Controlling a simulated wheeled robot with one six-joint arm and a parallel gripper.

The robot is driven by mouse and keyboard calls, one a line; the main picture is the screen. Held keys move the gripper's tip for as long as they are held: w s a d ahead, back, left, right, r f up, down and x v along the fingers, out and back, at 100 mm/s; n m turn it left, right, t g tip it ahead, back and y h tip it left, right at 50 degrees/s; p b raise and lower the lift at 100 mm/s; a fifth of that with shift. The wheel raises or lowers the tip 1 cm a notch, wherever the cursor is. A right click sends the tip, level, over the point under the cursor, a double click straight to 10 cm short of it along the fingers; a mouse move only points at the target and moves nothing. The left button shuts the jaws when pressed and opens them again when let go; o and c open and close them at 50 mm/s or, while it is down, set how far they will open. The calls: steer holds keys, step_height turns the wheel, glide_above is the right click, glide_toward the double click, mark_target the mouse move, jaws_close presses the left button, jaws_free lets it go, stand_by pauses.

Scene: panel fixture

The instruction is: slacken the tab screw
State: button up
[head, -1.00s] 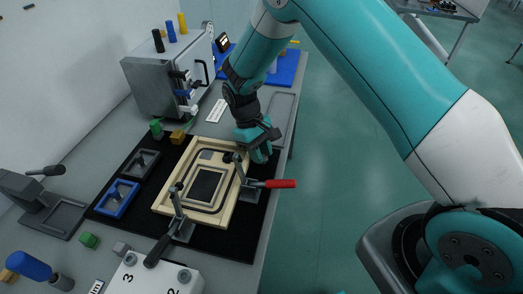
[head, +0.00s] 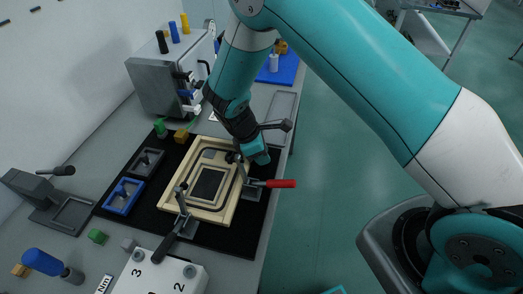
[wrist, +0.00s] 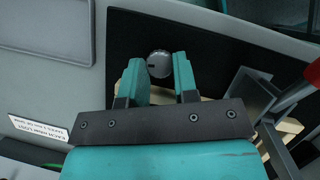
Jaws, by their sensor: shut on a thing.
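The tab screw (wrist: 159,63) shows in the wrist view as a round grey head with a dark mark on its left side. It sits between the two teal fingertips of my gripper (wrist: 158,72), which are shut on it. In the head view my gripper (head: 257,154) is low at the far right corner of the wooden-coloured frame fixture (head: 222,213), and the screw is hidden there. The fixture holds a panel with a dark rectangular window (head: 208,184).
A toggle clamp with a red handle (head: 281,183) stands close to my gripper, at the fixture's right side. A second clamp with a black handle (head: 167,249) is at the front. A grey box (head: 157,91) stands behind.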

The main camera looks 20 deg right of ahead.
steer(key=shift+s+n+t, duration=0.1)
steer(key=shift+n+t, duration=0.2)
steer(key=shift+n, duration=0.5)
steer(key=shift+d, duration=0.1)
steer(key=o, duration=0.9)
steer(key=p+v, duration=0.6)
steer(key=v, duration=0.2)
